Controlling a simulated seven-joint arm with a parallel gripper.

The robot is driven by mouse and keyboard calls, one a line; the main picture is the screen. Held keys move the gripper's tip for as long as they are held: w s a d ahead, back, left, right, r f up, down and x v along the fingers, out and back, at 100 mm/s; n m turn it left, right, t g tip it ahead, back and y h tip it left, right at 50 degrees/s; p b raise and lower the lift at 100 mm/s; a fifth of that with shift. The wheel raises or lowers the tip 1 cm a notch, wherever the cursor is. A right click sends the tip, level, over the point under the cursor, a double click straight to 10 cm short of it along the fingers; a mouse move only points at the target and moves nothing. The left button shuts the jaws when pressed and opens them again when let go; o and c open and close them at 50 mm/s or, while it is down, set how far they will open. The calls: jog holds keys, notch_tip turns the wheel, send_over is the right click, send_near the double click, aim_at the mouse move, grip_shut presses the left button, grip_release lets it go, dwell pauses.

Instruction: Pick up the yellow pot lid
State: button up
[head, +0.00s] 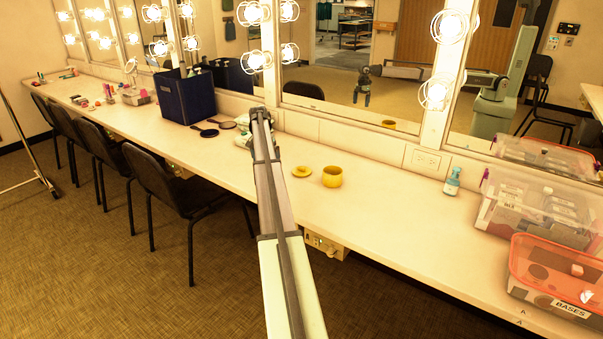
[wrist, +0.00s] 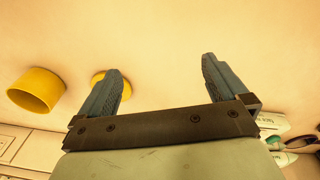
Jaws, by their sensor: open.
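The yellow pot lid (head: 301,171) lies flat on the white counter, just left of the yellow pot (head: 332,177) in the head view. In the wrist view the lid (wrist: 97,78) is partly hidden behind my gripper's left finger, and the pot (wrist: 36,90) is at the left edge. My gripper (wrist: 162,80) is open, with nothing between its fingers. It is over the counter, to one side of the lid. In the head view my arm reaches over the counter left of the lid, and its fingers cannot be made out.
The counter (head: 395,205) is clear around the lid and pot. A small blue bottle (head: 452,182) and clear bins (head: 535,205) stand to the right. Left are dark hand mirrors (head: 208,132) and a dark blue box (head: 186,97). Lit mirrors line the back; chairs (head: 175,185) stand in front.

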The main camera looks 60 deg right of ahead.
jog(key=s+d+r+m+y, duration=0.1)
jog(key=s+d+r+m, duration=0.15)
jog(key=s+d, duration=0.3)
jog(key=s+d+r+m, duration=0.1)
jog(key=s+d+r, duration=0.3)
jog(key=d, duration=0.3)
send_over(301, 168)
notch_tip(301, 168, down, 8)
jog(key=shift+w+d+f, duration=0.1)
jog(key=shift+f, duration=0.1)
jog(key=shift+d+f, duration=0.15)
jog(key=shift+f, duration=1.2)
jog(key=shift+d+f, duration=0.15)
jog(key=shift+f, duration=1.2)
jog(key=shift+c, duration=0.3)
jog(key=c, duration=0.6)
